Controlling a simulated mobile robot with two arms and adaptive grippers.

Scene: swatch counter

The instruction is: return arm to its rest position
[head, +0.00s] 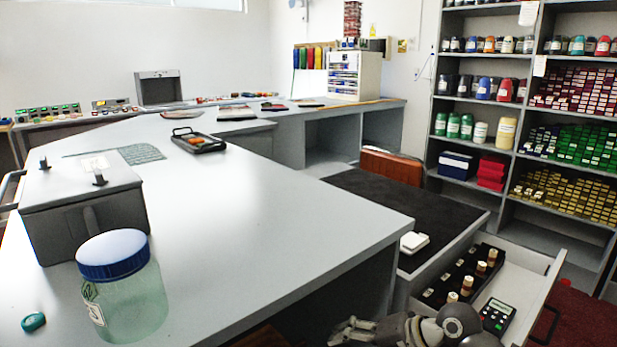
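My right arm comes in at the bottom edge, right of the middle. Its gripper (352,329) is low beside the grey counter (240,215), in front of the open drawer (535,282). The fingers are small and partly cut off by the frame edge, so I cannot tell whether they are open or shut. I see nothing held in them. My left arm and gripper are not in view.
The open drawer holds a dark rack (462,275) with small bottles and a black keypad device (497,316). A blue-lidded jar (122,290) and grey box (82,205) stand on the counter's left. The counter's middle is clear. Shelves (480,120) stand right.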

